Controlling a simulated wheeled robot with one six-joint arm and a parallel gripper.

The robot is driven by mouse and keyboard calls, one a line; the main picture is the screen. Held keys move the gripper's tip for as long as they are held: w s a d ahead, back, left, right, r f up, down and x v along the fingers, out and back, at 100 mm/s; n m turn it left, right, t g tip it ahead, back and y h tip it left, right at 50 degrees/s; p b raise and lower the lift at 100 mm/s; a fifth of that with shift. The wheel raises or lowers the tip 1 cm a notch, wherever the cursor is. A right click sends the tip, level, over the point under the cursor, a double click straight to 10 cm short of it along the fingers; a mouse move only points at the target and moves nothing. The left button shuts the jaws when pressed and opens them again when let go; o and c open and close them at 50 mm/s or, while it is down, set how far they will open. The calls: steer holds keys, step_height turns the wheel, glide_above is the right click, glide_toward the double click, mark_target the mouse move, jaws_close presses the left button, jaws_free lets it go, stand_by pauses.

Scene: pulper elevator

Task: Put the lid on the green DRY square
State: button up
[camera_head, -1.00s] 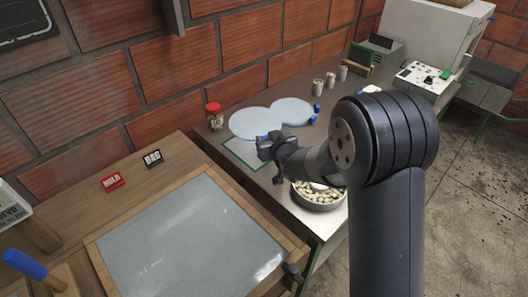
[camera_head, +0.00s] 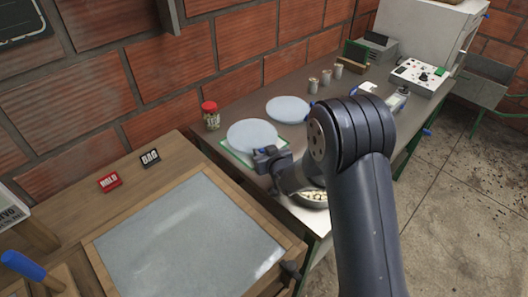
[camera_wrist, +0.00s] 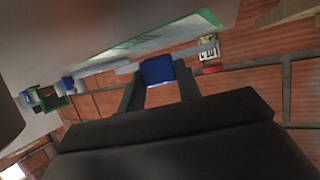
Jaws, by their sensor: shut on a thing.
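A round grey lid (camera_head: 250,133) hangs over the green-outlined square (camera_head: 228,151) on the bench and hides most of it. My gripper (camera_head: 268,158) is at the lid's near edge. In the wrist view my gripper (camera_wrist: 158,85) is shut on the lid's blue tab (camera_wrist: 157,70). There the lid (camera_wrist: 125,69) shows nearly edge-on, and the green outline (camera_wrist: 205,16) is on the bench surface with a gap between them. The DRY lettering is not readable.
A second grey disc (camera_head: 288,109) lies behind and right. A red-capped jar (camera_head: 210,115) stands close to the lid's left. A bowl of pale pieces (camera_head: 312,198) is partly behind my arm. Several small cans (camera_head: 325,77) stand farther back.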

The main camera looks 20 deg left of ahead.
steer(key=shift+s+f+b, duration=0.1)
steer(key=shift+f+b, duration=0.45)
steer(key=shift+b, duration=0.15)
steer(key=shift+d, duration=0.1)
steer(key=o, duration=1.1)
steer(key=shift+s+f, duration=0.15)
steer(key=shift+f, duration=0.1)
steer(key=shift+r, duration=0.1)
steer(key=r+p, duration=0.1)
steer(key=p, duration=0.1)
steer(key=shift+r+p, duration=0.25)
steer(key=shift+p, duration=0.05)
steer(key=b+v, duration=0.2)
steer(key=v, duration=0.9)
steer(key=shift+s+d+r+b, duration=0.15)
steer(key=shift+r+b, duration=0.1)
steer(key=shift+b, duration=0.05)
